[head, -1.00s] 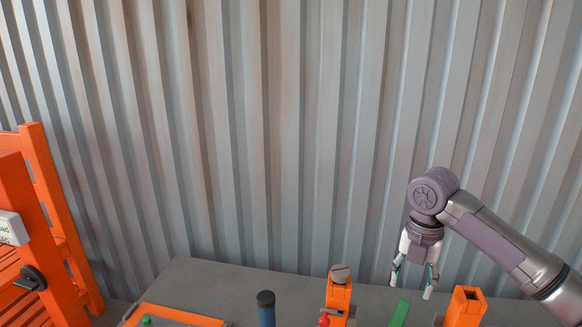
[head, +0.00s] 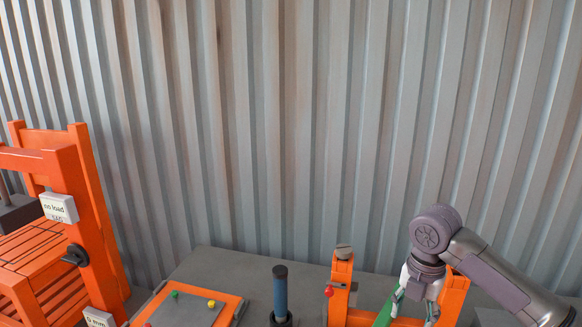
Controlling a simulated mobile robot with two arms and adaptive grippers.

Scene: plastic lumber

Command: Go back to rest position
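My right gripper (head: 412,314) hangs fingers down at the lower right of the head view. Its two fingers are spread apart with nothing visible between them. It is in front of an orange frame, close to a green strip (head: 384,314) standing at a slant beside its left finger. Whether the finger touches the strip cannot be told. My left gripper is not in view.
An orange frame with a grey-capped post (head: 343,270) and another post (head: 453,300) flanks the gripper. A blue cylinder (head: 280,292) stands left of it. An orange-edged panel (head: 228,293) lies further left. A large orange rack (head: 90,215) fills the far left. Corrugated wall (head: 280,120) stands behind.

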